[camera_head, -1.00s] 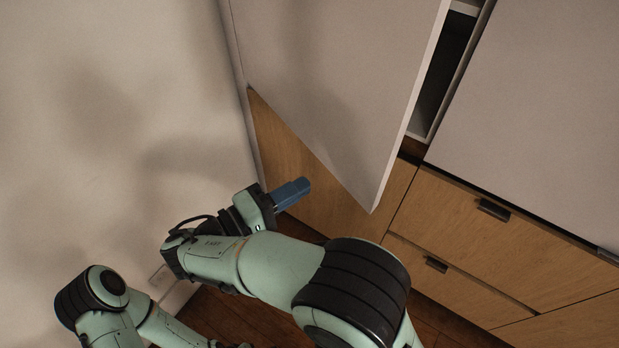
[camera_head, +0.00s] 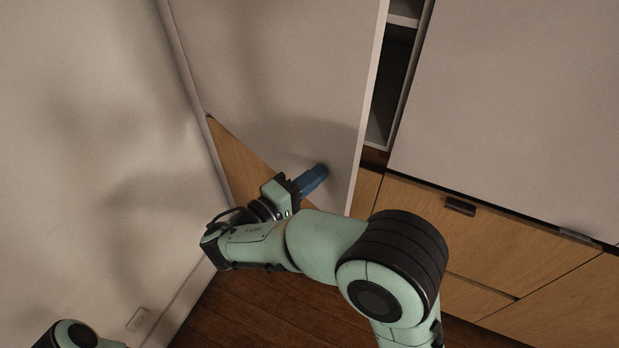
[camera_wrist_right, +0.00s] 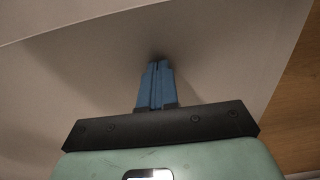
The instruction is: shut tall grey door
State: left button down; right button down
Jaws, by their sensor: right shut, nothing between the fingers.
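The tall grey door (camera_head: 270,70) stands partly open in the head view, with a gap along its right edge showing the cabinet's inside. My right gripper (camera_head: 322,169) is shut and empty, its blue fingertips at the outer face of the door near the lower right corner. In the right wrist view the blue fingers (camera_wrist_right: 157,70) point at the grey door face (camera_wrist_right: 215,50) and their tips appear to touch it. My left arm shows only partly at the lower left of the head view; its gripper is out of view.
The open cabinet (camera_head: 393,85) shows pale shelves and a dark inside. A closed grey panel (camera_head: 510,90) is to its right. Wooden drawers (camera_head: 500,218) with dark handles run below. A pale wall (camera_head: 80,150) stands left. Brown floor (camera_head: 260,305) is clear below.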

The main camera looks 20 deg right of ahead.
jog(key=w+d+t, duration=0.1)
jog(key=w+d, duration=0.3)
jog(key=d, duration=0.5)
jog(key=w+d+n+t, duration=0.1)
jog(key=w+d, duration=0.4)
jog(key=d, duration=0.4)
jog(key=shift+y+b, duration=0.4)
jog(key=shift+w, duration=0.1)
